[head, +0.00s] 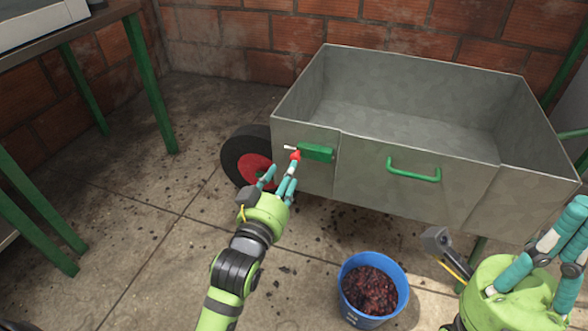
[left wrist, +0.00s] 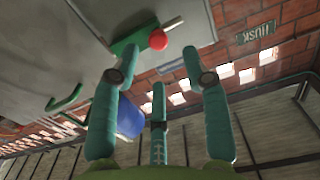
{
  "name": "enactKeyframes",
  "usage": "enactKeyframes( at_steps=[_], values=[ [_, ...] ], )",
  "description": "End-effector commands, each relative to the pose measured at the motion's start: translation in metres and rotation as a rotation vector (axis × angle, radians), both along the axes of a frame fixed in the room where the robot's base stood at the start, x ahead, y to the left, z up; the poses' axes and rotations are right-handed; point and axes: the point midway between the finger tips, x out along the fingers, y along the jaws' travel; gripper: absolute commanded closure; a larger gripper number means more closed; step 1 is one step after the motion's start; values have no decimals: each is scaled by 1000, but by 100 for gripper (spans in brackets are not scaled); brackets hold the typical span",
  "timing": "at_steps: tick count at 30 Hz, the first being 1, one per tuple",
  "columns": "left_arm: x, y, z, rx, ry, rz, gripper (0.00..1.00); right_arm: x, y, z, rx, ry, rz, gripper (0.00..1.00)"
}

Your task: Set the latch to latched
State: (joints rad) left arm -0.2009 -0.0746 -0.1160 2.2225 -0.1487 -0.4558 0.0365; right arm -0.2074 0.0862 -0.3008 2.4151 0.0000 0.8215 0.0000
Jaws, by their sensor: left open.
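The latch is on the front wall of the grey metal cart, near its left end. It has a green body (head: 318,152), a red knob (head: 295,155) and a pale bolt (head: 290,148) sticking out to the left. In the left wrist view the red knob (left wrist: 158,40) lies just beyond my spread fingertips, with the green body (left wrist: 127,45) beside it. My left gripper (head: 280,176) is open and empty, just below and in front of the knob; contact is not clear. My right gripper (head: 556,238) is at the lower right, partly cut off.
The cart (head: 425,125) has a green handle (head: 414,172) right of the latch and a black-and-red wheel (head: 250,160) at its left. A blue bucket (head: 371,290) of dark pulp stands on the floor in front. A green-legged table (head: 145,75) stands at left.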

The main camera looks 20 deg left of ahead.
Motion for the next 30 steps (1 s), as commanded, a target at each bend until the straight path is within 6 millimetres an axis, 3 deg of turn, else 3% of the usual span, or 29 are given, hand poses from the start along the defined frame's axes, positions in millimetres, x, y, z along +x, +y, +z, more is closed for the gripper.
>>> enactKeyframes(
  at_steps=[9, 20, 21, 24, 30],
  values=[
    [40, -1, -2, 0, -1, 0, 54, 3, 2, 6, -6, -56, -4, 100],
    [46, -2, -1, 0, 3, 0, 54, 4, 2, 10, -7, -61, -5, 100],
    [46, -2, -1, 0, 3, 0, 62, 4, 2, 10, -7, -61, -5, 100],
    [46, -2, -1, 0, 2, 0, 100, 4, 3, 9, -7, -61, -5, 100],
    [46, -2, 0, 0, 0, 0, 100, 4, 3, 10, -8, -62, -4, 100]
  ],
)
